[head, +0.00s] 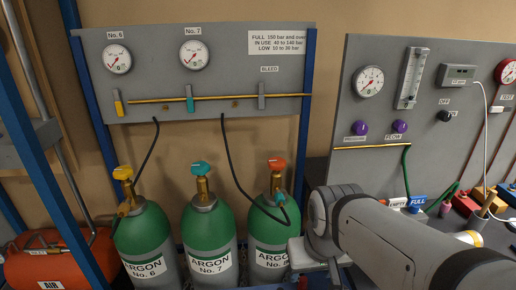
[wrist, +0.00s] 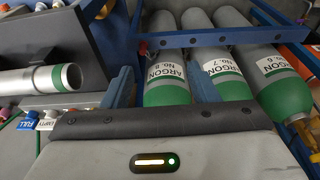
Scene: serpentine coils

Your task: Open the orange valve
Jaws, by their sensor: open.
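The orange valve (head: 277,163) is a handwheel on a brass stem on top of the right green argon cylinder (head: 268,230), labelled No. 8. A black hose and a small teal fitting are at its neck. My gripper (wrist: 164,92) is open, with blue fingers spread apart in the wrist view. In the head view my arm comes from the lower right, and its end is right of and below the valve, apart from it. In the wrist view the No. 8 cylinder (wrist: 165,75) shows beyond the fingers; its valve is hidden by my gripper body.
Cylinders No. 7 (head: 209,235), with a teal valve (head: 202,167), and No. 6 (head: 143,240), with a yellow valve (head: 122,172), stand to the left. A gauge panel (head: 235,80) is behind them. A red air tank (head: 60,262) lies far left. A second panel (head: 440,90) is right.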

